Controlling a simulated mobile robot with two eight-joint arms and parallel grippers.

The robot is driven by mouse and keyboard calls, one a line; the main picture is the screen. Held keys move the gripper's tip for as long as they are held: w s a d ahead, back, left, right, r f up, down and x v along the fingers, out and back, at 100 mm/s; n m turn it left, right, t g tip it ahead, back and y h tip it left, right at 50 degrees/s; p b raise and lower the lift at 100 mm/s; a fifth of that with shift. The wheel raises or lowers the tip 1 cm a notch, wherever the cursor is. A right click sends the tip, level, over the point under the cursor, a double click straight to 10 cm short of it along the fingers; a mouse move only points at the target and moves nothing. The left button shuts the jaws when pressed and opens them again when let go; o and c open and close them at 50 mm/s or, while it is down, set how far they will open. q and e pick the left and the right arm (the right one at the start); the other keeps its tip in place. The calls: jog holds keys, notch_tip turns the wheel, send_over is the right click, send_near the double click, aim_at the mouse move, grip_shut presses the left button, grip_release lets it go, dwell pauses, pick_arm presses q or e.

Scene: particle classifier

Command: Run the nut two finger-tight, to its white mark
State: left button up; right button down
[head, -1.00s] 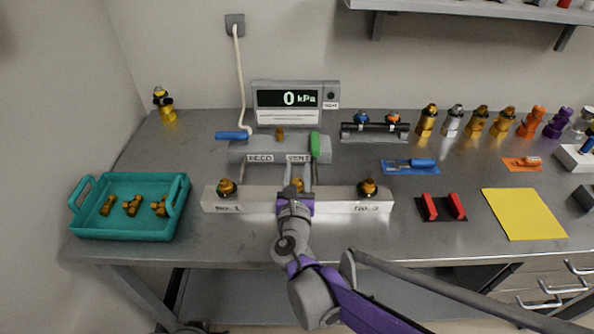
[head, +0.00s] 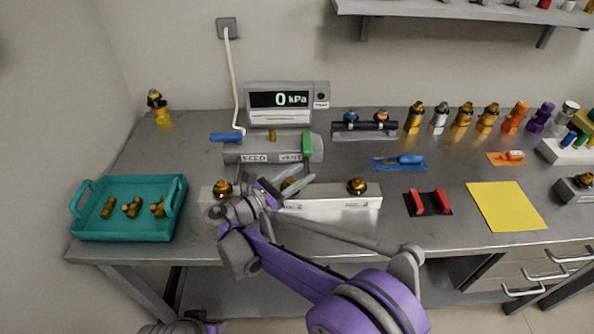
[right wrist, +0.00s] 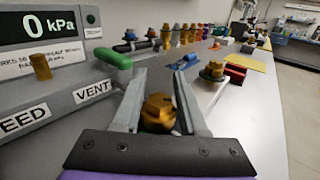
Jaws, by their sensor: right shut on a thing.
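Nut two is the middle brass nut (head: 289,184) on the white block (head: 330,203), between the nut at No. 1 (head: 222,188) and the one at No. 3 (head: 357,186). My right gripper (head: 300,184) comes in from the left side, low over the block, shut on nut two. In the right wrist view the brass hex nut (right wrist: 159,108) sits between the two grey fingers (right wrist: 160,100). I cannot make out its white mark. My left gripper is not in view.
The gauge (head: 287,100) reads 0 kPa. Behind the block is a grey manifold (head: 240,155) with a blue handle (head: 226,137) and a green handle (head: 308,145). A teal tray (head: 128,232) with brass fittings stands left. A red holder (head: 428,203) and yellow mat (head: 507,207) lie right.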

jog(key=shift+s+d+r+m+g+h+p, duration=0.1)
jog(key=shift+s+m+g+h+p, duration=0.1)
jog(key=shift+m+g+h, duration=0.65)
jog(key=shift+s+d+r+m+g+h+p, duration=0.1)
jog(key=shift+m+g+h+p, duration=0.2)
jog(key=shift+m+g, duration=0.6)
jog(key=shift+g, duration=0.45)
jog(key=shift+f, duration=0.1)
jog(key=c, duration=0.7)
grip_release()
jog(key=v, duration=1.1)
jog(key=shift+f, duration=0.2)
